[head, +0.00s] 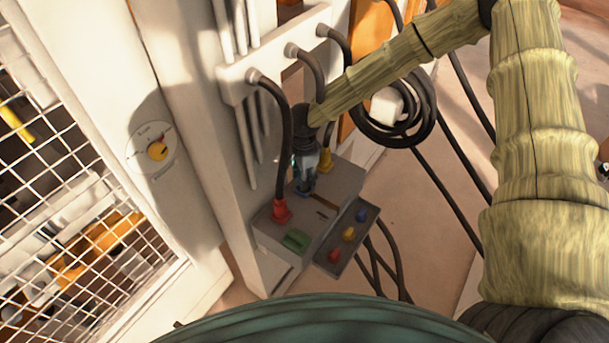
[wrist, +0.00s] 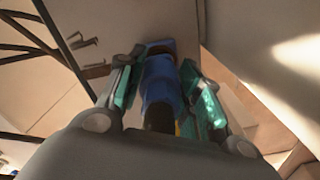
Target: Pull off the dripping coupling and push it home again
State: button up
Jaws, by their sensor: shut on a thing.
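My gripper (head: 304,170) is shut on the blue coupling, above the grey block (head: 318,205). In the wrist view, my gripper's teal fingers (wrist: 162,85) lie on both sides of the blue coupling (wrist: 160,78), with its dark hose end toward me. The coupling's far end is at the grey block's face; I cannot tell whether it is fully seated. The red coupling (head: 281,211) stands on the block to the left of my gripper, and the yellow coupling (head: 325,160) stands behind to the right. No drip can be made out.
Black hoses (head: 286,135) run down from a white rail (head: 268,62) close around my gripper. A tray (head: 340,254) with blue, yellow and red pieces is at the block's front right. A green piece (head: 296,240) is on the block. A coiled hose (head: 402,118) hangs behind; a mesh door (head: 70,215) is left.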

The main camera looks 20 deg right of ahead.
jog(key=shift+f, duration=0.35)
jog(key=o, duration=1.3)
jog(key=shift+r, duration=0.1)
notch_tip(320, 180, up, 12)
jog(key=shift+f, duration=0.1)
jog(key=shift+f, duration=0.1)
